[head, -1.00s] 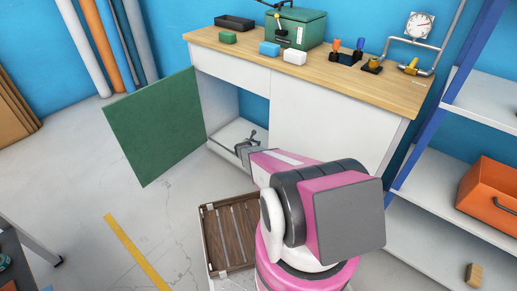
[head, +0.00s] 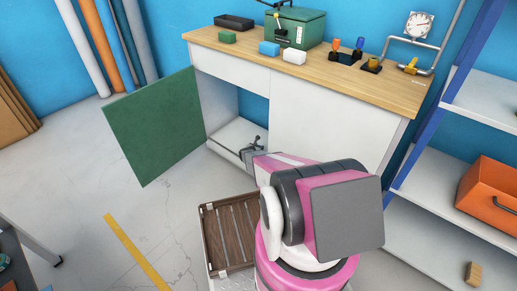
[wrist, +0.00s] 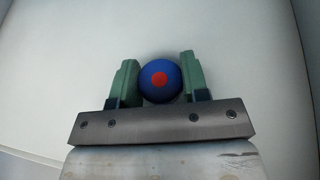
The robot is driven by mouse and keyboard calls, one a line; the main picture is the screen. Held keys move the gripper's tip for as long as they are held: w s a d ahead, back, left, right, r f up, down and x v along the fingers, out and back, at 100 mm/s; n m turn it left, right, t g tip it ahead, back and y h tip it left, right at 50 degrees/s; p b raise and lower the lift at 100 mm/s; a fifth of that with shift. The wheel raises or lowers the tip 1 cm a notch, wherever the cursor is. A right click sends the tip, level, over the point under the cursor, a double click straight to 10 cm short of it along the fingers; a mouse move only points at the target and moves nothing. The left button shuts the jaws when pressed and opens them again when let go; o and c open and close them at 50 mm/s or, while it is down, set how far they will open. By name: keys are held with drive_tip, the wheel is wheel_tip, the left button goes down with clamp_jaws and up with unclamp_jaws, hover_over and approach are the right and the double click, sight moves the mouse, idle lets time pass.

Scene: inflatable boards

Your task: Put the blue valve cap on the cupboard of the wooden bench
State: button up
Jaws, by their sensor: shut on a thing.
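The blue valve cap (wrist: 152,91) is round with a red dot at its centre. It sits between the two green fingers of my gripper (wrist: 158,68) in the wrist view, and my gripper is shut on it. In the head view my gripper (head: 253,143) reaches into the open cupboard (head: 229,137) of the wooden bench (head: 345,82), low over its white floor. The cap cannot be made out there. The wrist view shows a pale surface behind the cap; whether the cap touches it, I cannot tell.
The green cupboard door (head: 155,125) stands open to the left. A green toolbox (head: 296,28) and small blocks stand on the benchtop. Shelving with an orange bin (head: 490,195) is at the right.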

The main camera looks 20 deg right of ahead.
drive_tip(key=o, duration=0.9)
drive_tip(key=shift+f, duration=0.1)
drive_tip(key=shift+r, duration=0.25)
drive_tip(key=v, duration=1.2)
drive_tip(key=s+a+r+n+y, duration=0.2)
drive_tip(key=a+r+n+y, duration=0.2)
drive_tip(key=r+n, duration=0.4)
drive_tip(key=s+a+r+n+t+y, duration=0.1)
drive_tip(key=s+a+r+n+y, duration=0.1)
drive_tip(key=a+r+n+y, duration=0.45)
drive_tip(key=s+a+r+n+y, duration=0.2)
drive_tip(key=a+r+n, duration=0.1)
drive_tip(key=r+n, duration=0.65)
drive_tip(key=s+d+r+n+g+h, duration=0.1)
drive_tip(key=s+r+n+g, duration=0.4)
drive_tip(key=s+n, duration=0.5)
drive_tip(key=s+d+r+n+g+h, duration=0.1)
drive_tip(key=s+d+r+n+g, duration=0.2)
drive_tip(key=s+n, duration=0.8)
drive_tip(key=s+r+g, duration=0.2)
drive_tip(key=s+r, duration=0.2)
drive_tip(key=s, duration=0.1)
